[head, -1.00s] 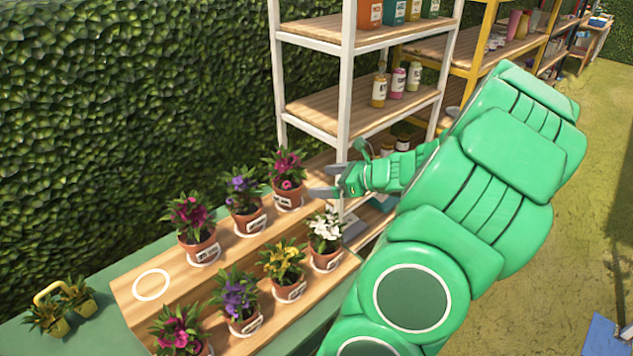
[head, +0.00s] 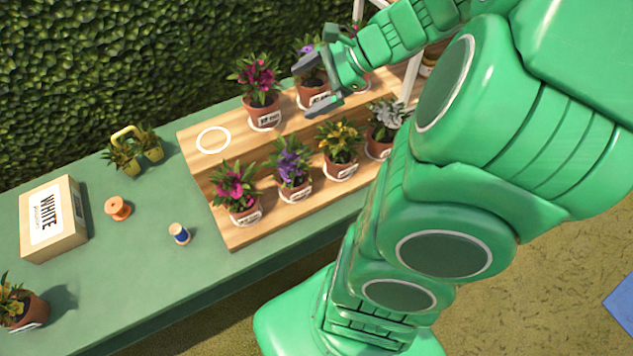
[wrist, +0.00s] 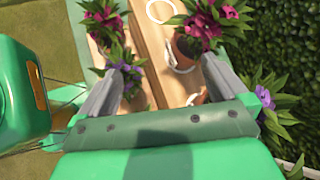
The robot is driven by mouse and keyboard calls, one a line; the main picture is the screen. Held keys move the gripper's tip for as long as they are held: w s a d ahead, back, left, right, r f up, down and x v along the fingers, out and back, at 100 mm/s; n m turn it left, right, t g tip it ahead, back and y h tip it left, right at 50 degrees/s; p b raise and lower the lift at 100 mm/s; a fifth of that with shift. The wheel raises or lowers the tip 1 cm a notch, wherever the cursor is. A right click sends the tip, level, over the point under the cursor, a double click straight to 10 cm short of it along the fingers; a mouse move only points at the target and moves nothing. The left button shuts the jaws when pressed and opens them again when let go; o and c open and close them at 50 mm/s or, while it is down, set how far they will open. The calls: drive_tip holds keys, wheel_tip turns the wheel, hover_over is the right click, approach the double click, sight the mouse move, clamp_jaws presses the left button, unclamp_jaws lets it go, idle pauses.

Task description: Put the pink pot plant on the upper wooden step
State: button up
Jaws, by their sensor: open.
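A two-level wooden step stand (head: 236,235) stands on the green table. A pink pot plant (head: 237,192) is at the left end of the lower step; it also shows in the wrist view (wrist: 103,18). An empty white ring (head: 213,140) is at the left end of the upper step. Another pink plant (head: 260,90) stands on the upper step beside the ring, also at the top right of the wrist view (wrist: 212,22). My gripper (head: 308,88) is open and empty, above the stand near the upper purple plant (head: 312,78), which it partly hides.
Purple (head: 293,165), yellow (head: 340,145) and white (head: 385,125) plants fill the lower step. Left of the stand are spools (head: 118,208), a white-labelled box (head: 53,218) and small yellow pots (head: 135,150). A hedge (head: 90,70) runs behind.

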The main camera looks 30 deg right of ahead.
drive_tip(key=s+a+r+n+g+h, duration=0.1)
drive_tip(key=s+a+n+g+h, duration=0.3)
drive_tip(key=s+a+n, duration=0.7)
drive_tip(key=s+r+n+g+h, duration=0.1)
drive_tip(key=s+n+g+h, duration=0.1)
drive_tip(key=s+n+h, duration=0.3)
drive_tip(key=s+n, duration=0.3)
drive_tip(key=s, duration=0.3)
drive_tip(key=shift+s+r+g, duration=0.35)
drive_tip(key=shift+r+g, duration=0.05)
